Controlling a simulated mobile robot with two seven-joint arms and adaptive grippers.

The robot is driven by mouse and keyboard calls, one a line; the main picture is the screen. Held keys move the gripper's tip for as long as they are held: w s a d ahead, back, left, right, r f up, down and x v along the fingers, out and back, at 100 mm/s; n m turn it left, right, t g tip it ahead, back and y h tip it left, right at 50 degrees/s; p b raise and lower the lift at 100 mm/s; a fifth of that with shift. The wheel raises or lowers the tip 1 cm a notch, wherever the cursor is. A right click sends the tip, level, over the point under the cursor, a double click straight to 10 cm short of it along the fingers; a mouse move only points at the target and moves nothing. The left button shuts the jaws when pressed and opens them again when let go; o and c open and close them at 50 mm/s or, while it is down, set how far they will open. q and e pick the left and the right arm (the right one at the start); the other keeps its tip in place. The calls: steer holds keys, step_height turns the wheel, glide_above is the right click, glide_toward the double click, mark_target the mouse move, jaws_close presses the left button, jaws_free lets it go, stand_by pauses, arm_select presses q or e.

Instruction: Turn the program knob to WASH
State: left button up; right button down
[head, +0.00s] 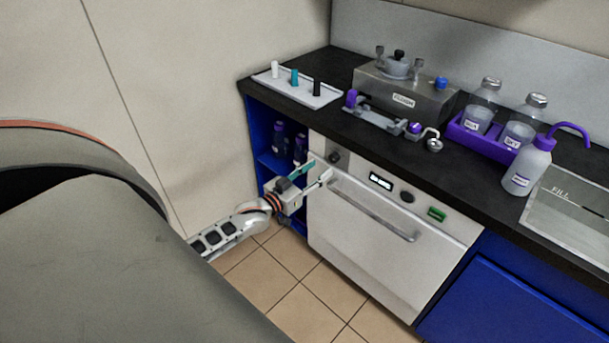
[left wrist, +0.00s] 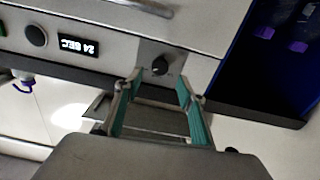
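A dark round knob (head: 334,157) sits at the left end of the white appliance's front panel. The same knob (left wrist: 160,66) shows in the left wrist view, just beyond and between my fingertips. A second dark knob (head: 407,196) is right of the lit display (head: 380,181); it also shows in the left wrist view (left wrist: 36,35). No label such as WASH is readable, so I cannot tell which knob is the program knob or its setting. My left gripper (head: 321,169) is open with teal finger pads, empty, in front of the left knob. My right gripper is not in view.
The appliance door has a long bar handle (head: 372,208) under the panel, close to my left gripper. A green switch (head: 437,214) is at the panel's right. A white tray with small cylinders (head: 297,88) and a purple bottle rack (head: 465,138) stand on the black counter.

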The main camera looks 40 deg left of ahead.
arm_select(q)
steer(key=s, duration=0.6)
steer(key=shift+a, duration=0.25)
steer(key=shift+d, duration=0.1)
steer(key=s+d+f+m+g, duration=0.1)
steer(key=s+d+f+g, duration=0.1)
steer(key=s+d+f, duration=0.2)
steer(key=s+d+f+m+g+h, duration=0.1)
steer(key=s+d+f+g, duration=0.2)
steer(key=s+d, duration=0.8)
steer(key=s+d+f+m+g, duration=0.2)
steer(key=s+d+f, duration=0.4)
steer(key=s+d, duration=0.1)
steer(key=shift+s+d+f+p, duration=0.25)
steer(key=shift+s+d+p, duration=0.15)
steer(key=shift+d, duration=0.45)
steer(key=shift+w, duration=0.1)
